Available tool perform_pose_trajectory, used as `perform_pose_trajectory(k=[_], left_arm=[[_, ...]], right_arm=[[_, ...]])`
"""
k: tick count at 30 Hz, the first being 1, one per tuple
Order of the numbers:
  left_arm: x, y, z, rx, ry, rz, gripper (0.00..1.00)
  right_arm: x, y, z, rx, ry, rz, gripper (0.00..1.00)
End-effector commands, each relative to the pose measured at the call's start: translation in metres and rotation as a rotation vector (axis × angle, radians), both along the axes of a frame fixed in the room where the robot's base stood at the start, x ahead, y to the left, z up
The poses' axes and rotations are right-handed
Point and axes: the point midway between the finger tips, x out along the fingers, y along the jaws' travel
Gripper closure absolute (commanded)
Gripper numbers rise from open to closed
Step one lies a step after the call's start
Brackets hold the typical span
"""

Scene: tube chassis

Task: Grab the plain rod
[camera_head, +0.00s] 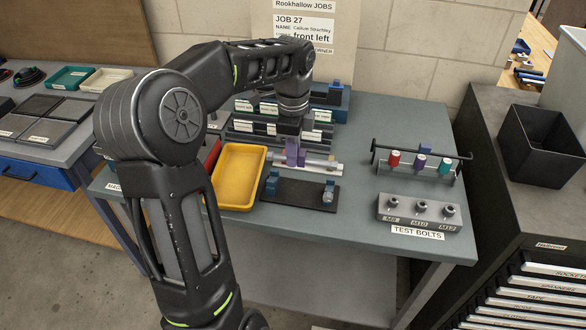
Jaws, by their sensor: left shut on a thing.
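A silver rod (318,164) lies level above the dark mat, near the middle of the bench. My left arm reaches over from the left, and its gripper (293,154) points down at the rod. The gripper is shut on the rod, around its left part. Purple pieces show at the grip, and the fingertips are too small to make out clearly. The rod's left end is partly hidden. A black base (300,194) with two blue-grey supports lies just in front of the rod. My right gripper is not in view.
A yellow tray (239,207) stands left of the base. Labelled racks (240,124) stand behind the gripper. At right are a rail with coloured pieces (421,163) and a test bolts block (421,211). The bench front is clear.

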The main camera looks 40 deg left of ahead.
Motion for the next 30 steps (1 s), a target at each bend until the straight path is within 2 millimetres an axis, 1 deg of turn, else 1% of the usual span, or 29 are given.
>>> perform_pose_trajectory(k=[1, 3, 7, 26, 30], left_arm=[[0.001, 0.0, 0.008, 0.001, -0.004, 0.0, 1.0], [0.001, 0.0, 0.018, 0.001, -0.004, -0.001, 1.0], [0.0, 0.0, 0.027, 0.0, -0.001, -0.001, 1.0], [0.0, 0.0, 0.027, 0.0, 0.0, 0.0, 1.0], [0.002, -0.003, 0.025, 0.0, 0.001, 0.017, 1.0]], right_arm=[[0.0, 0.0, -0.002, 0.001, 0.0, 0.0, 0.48], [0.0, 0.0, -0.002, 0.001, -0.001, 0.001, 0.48], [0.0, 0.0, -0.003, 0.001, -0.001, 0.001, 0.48], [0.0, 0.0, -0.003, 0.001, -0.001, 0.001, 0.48], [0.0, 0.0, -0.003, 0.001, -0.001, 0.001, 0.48]])
